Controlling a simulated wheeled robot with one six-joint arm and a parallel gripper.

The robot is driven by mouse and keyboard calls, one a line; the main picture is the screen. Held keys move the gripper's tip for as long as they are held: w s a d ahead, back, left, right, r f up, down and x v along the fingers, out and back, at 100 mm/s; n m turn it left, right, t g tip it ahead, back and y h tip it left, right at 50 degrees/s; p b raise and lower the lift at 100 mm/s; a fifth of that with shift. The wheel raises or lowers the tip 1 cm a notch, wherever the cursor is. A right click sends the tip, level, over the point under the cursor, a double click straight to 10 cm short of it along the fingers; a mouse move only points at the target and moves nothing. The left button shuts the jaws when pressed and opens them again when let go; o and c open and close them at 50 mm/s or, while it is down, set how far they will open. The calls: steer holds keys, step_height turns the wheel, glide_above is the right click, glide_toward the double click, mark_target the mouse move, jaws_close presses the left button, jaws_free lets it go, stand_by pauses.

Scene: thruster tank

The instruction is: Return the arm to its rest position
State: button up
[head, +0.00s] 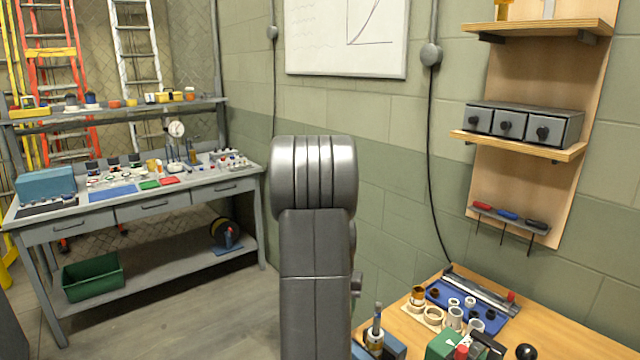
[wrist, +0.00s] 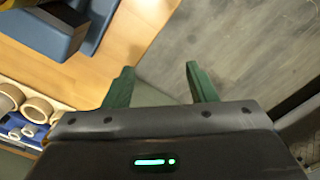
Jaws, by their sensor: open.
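My gripper (wrist: 160,85) shows in the wrist view with two green fingers spread apart. Nothing is between the fingers, and beyond them lie the edge of a wooden tabletop and the grey floor. In the head view my arm's grey links stand upright in the middle of the picture. My gripper is not visible in the head view.
A wooden table (head: 569,339) at the lower right bears rings, a blue mat and tools. A blue block (wrist: 48,30) stands on it in the wrist view. A grey workbench (head: 82,233) stands at the left. Wall shelves (head: 518,146) hang at the right.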

steer(key=w+a+f+n+b, duration=0.2)
steer(key=a+f, duration=0.2)
steer(key=f, duration=0.6)
steer(key=shift+w, duration=0.4)
steer(key=shift+a+r, duration=0.1)
steer(key=shift+a, duration=0.1)
